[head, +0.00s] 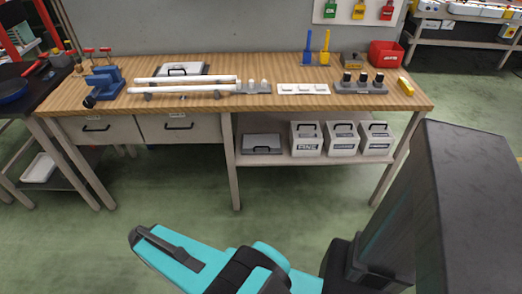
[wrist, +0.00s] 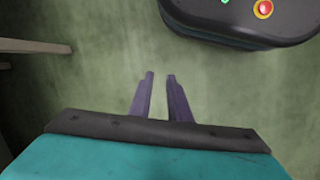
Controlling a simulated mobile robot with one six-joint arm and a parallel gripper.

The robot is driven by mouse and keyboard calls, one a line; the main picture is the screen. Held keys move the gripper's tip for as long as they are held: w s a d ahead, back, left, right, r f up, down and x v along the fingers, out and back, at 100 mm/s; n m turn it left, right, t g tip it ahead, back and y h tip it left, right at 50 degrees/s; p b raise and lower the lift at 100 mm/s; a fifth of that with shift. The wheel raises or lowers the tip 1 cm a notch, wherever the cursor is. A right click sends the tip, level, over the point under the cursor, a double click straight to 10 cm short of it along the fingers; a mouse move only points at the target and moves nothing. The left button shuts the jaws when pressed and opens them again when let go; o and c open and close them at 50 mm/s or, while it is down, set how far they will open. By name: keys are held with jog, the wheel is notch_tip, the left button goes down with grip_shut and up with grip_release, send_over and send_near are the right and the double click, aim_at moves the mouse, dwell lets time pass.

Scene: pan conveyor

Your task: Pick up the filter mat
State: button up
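I cannot make out a filter mat for certain in either view. A flat grey piece with a dark handle (head: 262,144) lies on the lower shelf of the workbench, left of several light bins. Another flat, light case with a dark handle (head: 182,69) lies at the back of the bench top. My gripper (wrist: 160,76) shows in the wrist view, with two dark fingers apart and nothing between them. It points down over bare green floor, away from the bench.
The wooden workbench (head: 254,106) carries white tubes (head: 185,81), a blue vise (head: 104,82), a white tray (head: 303,89), a grey block with dark knobs (head: 361,85) and a red bin (head: 386,54). Labelled bins (head: 307,139) fill the lower shelf's right. The floor before it is clear.

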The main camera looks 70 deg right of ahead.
jog(key=w+d+r+t+h+b, duration=0.15)
jog(key=d+b, duration=0.45)
jog(key=d, duration=0.9)
jog(key=w+d+r+t+h+b, duration=0.1)
jog(key=w+d+h+b, duration=0.15)
jog(key=d+b, duration=0.75)
jog(key=s+d+r+h+b, duration=0.2)
jog(key=s+d+r, duration=0.1)
jog(key=d, duration=0.6)
jog(key=s+d+r+h+b, duration=0.2)
jog(key=s+d+r, duration=0.2)
jog(key=d, duration=0.5)
jog(key=s+d+r+n+g+h+b, duration=0.1)
jog(key=s+d+r+h+b, duration=0.1)
jog(key=s+d, duration=0.5)
jog(key=shift+d+r+b, duration=0.6)
jog(key=shift+d+r, duration=0.3)
jog(key=shift+d, duration=0.2)
jog(key=shift+d+f, duration=0.1)
jog(key=shift+b+x, duration=1)
jog(key=shift+x, duration=3.15)
